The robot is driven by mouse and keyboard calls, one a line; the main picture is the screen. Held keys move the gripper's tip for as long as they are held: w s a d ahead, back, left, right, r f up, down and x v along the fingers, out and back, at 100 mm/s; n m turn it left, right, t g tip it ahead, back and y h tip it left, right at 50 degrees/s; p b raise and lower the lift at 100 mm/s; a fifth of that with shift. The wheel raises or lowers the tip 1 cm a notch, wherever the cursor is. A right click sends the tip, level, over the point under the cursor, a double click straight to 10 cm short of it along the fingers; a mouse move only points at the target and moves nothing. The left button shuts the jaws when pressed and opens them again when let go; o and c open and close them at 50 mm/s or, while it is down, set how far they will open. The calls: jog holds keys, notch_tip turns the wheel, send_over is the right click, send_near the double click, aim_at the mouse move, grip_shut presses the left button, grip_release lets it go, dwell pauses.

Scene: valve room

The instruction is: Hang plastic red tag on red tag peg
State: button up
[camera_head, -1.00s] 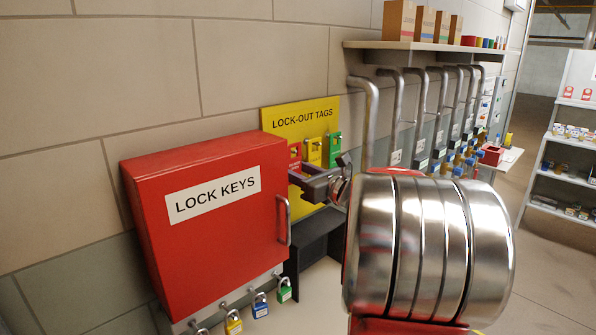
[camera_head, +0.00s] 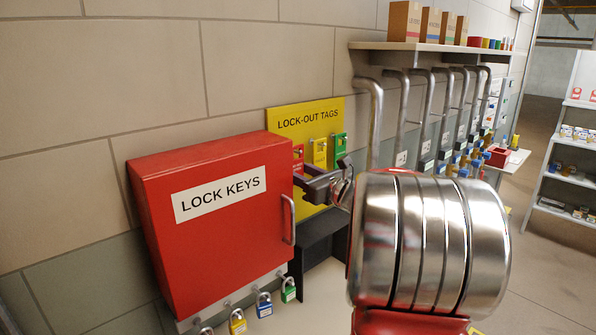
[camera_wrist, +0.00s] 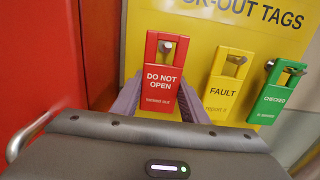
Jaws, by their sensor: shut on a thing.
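The red tag (camera_wrist: 163,82), marked "DO NOT OPEN", is upright at the left of the yellow lock-out tags board (camera_wrist: 190,28). My gripper (camera_wrist: 160,108) is shut on its lower part, one finger on each side. The metal red tag peg (camera_wrist: 167,46) shows inside the tag's top opening; I cannot tell how far it passes through. In the head view the red tag (camera_head: 298,153) is small beside the red cabinet, partly hidden, with my gripper (camera_head: 300,178) just below.
The yellow "FAULT" tag (camera_wrist: 225,85) and green "CHECKED" tag (camera_wrist: 275,92) hang close to the right. The red lock keys cabinet (camera_head: 215,225) stands close on the left, with its handle (camera_head: 288,220) facing my arm. Pipes (camera_head: 375,125) are to the right.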

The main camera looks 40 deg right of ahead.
jog(key=shift+w+f, duration=0.15)
jog(key=shift+f, duration=0.1)
jog(key=o, duration=1.2)
jog(key=shift+f, duration=0.15)
jog(key=s, duration=1.4)
jog(key=shift+d, duration=0.2)
